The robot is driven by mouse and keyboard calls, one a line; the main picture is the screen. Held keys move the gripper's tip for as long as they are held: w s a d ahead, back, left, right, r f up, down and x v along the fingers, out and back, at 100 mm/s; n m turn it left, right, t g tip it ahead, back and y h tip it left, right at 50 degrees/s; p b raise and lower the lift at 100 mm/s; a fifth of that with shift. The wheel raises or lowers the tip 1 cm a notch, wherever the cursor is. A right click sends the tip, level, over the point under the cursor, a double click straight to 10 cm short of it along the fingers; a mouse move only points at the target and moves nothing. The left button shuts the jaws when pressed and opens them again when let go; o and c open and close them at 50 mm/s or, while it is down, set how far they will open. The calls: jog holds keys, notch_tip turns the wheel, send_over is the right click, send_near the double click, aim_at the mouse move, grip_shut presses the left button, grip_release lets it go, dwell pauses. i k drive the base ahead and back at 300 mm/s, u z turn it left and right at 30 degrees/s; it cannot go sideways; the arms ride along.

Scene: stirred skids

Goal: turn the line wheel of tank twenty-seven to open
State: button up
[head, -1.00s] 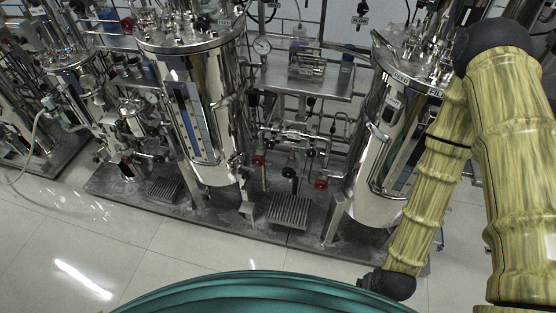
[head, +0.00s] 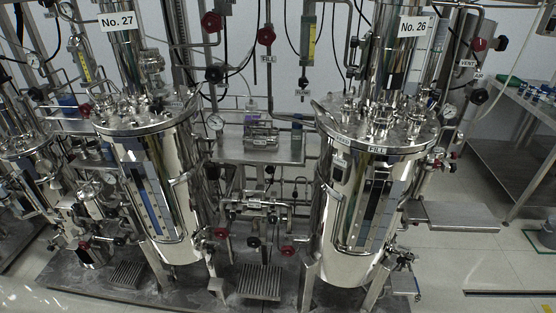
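Tank twenty-seven (head: 172,200) is a polished steel vessel at left centre in the head view, under a white "No. 27" sign (head: 117,21). Low at its right are a red wheel (head: 221,232), a black wheel (head: 253,242) and another red wheel (head: 287,249) on the pipework between the tanks. Above and right of its lid are a red wheel (head: 211,21) and a black wheel (head: 215,73). I cannot tell which one is its line wheel, or how far any is turned. My gripper is out of view.
Tank twenty-six (head: 350,215), signed "No. 26", stands to the right. A steel shelf (head: 235,152) spans between the tanks. A low step (head: 450,214) juts out at right. Skid legs and grates (head: 259,282) stand at the floor. Open floor shows at right.

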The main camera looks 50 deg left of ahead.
aim_at(217, 232)
jog(key=z, duration=1.5)
jog(key=k, duration=0.9)
jog(key=u, duration=2.85)
